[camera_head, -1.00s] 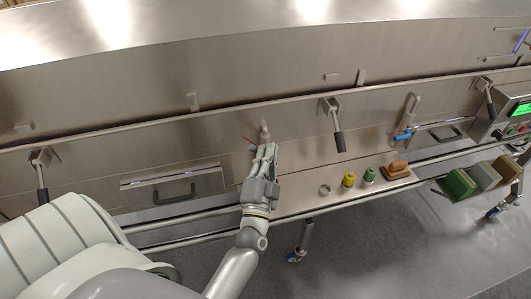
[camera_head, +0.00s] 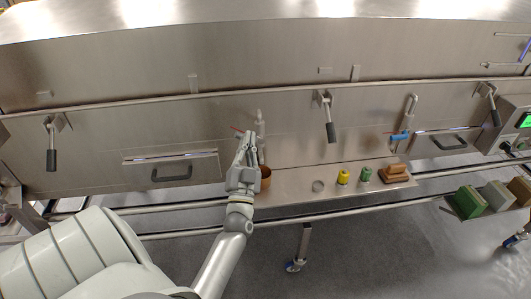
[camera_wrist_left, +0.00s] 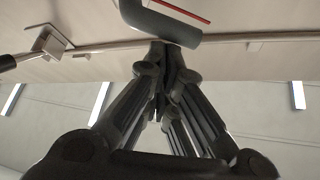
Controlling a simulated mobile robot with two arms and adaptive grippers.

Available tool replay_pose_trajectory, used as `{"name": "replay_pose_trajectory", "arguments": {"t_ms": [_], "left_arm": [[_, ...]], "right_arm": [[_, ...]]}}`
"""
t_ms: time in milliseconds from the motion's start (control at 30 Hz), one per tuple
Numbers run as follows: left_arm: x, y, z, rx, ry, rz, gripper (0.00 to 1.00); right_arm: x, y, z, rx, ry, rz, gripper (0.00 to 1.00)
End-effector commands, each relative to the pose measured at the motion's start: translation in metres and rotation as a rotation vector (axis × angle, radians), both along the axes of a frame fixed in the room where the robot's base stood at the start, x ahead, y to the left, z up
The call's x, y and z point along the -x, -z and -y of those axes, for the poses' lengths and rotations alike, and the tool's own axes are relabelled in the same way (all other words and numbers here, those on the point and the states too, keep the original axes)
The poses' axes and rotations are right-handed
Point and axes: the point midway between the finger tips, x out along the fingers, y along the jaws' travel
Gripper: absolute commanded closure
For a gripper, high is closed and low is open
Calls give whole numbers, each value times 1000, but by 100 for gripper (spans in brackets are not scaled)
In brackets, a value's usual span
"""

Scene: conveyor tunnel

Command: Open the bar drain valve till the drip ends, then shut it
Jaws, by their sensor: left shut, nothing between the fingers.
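A grey drain pipe (camera_head: 260,124) stands against the steel tunnel wall, with a thin red bar handle (camera_head: 237,129) at its left. In the left wrist view the pipe (camera_wrist_left: 160,24) bends just beyond my fingertips, and the red bar (camera_wrist_left: 182,10) crosses above it. My left gripper (camera_head: 248,134) is shut and empty, just left of the pipe and close to the red bar; contact cannot be told. Its closed fingers show in the wrist view (camera_wrist_left: 165,50). A brown cup (camera_head: 265,177) stands below the pipe, partly hidden by my gripper. No drip can be made out. My right gripper is out of view.
On the steel shelf (camera_head: 295,186) stand a metal ring (camera_head: 318,186), a yellow item (camera_head: 343,177), a green item (camera_head: 366,175) and a brown block (camera_head: 396,173). A blue-handled valve (camera_head: 399,136) is further right. Black-gripped levers (camera_head: 330,130) hang from the wall.

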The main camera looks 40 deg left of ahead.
Motion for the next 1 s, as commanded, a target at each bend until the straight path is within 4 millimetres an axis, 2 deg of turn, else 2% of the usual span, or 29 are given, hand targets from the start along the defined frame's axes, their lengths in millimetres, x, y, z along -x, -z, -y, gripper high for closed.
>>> {"name": "replay_pose_trajectory", "arguments": {"t_ms": [33,133,400,500,1000], "left_arm": [[1,6,-5,29,-2,33,100],[3,11,-10,87,-1,99,100],[8,19,-15,200,0,233,100],[10,22,-16,202,0,236,100],[11,26,-16,200,1,233,100]], "right_arm": [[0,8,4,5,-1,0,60],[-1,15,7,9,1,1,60],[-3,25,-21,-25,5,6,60],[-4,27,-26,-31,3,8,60],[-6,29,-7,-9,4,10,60]]}}
